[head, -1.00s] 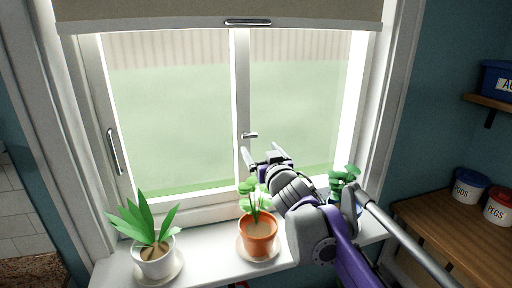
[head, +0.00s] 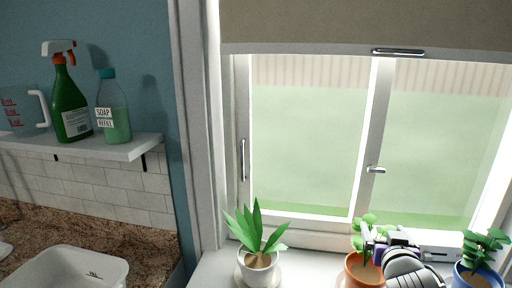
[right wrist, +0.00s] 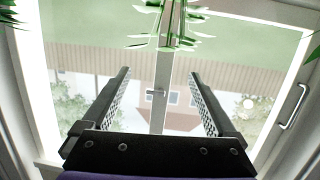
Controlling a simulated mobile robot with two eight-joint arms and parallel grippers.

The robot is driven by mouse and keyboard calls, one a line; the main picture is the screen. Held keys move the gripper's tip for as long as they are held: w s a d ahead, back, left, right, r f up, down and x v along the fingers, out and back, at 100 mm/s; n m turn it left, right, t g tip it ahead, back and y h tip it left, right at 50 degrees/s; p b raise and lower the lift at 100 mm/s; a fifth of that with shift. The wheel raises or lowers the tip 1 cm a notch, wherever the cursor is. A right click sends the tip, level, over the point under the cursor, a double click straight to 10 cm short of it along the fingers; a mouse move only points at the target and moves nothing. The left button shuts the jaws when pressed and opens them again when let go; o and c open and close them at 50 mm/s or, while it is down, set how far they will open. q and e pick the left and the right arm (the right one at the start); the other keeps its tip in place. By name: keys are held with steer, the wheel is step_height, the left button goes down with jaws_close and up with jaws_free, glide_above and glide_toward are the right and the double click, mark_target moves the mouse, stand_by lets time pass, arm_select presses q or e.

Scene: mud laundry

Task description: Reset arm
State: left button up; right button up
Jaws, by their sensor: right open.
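My right gripper (head: 385,238) is at the lower right of the head view, in front of the window and beside the plant in the orange pot (head: 364,274). In the right wrist view its two fingers (right wrist: 160,80) are spread apart with nothing between them. The window handle (right wrist: 156,92) shows in the background between the fingers, and green leaves (right wrist: 165,20) hang in from the top edge. Most of my right arm is cut off by the bottom of the head view. My left gripper is not in view.
On the sill stand a white-potted plant (head: 258,262) and a blue-potted plant (head: 476,275). A white shelf (head: 130,150) holds a green spray bottle (head: 72,105) and a soap refill bottle (head: 114,110). A white basin (head: 65,268) sits lower left.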

steer(key=s+a+f+n+g+y, duration=0.1)
steer(key=s+a+f+g+y, duration=0.1)
steer(key=s+a+f+g, duration=0.2)
steer(key=s+a+f+n+g+y, duration=0.2)
steer(key=s+a+f+g, duration=0.3)
steer(key=s+a+f, duration=0.5)
steer(key=s+f, duration=0.9)
steer(key=f, duration=0.3)
steer(key=shift+s+a+f+y+p, duration=0.2)
steer(key=shift+a+f+y+p, duration=0.15)
steer(key=shift+y, duration=0.05)
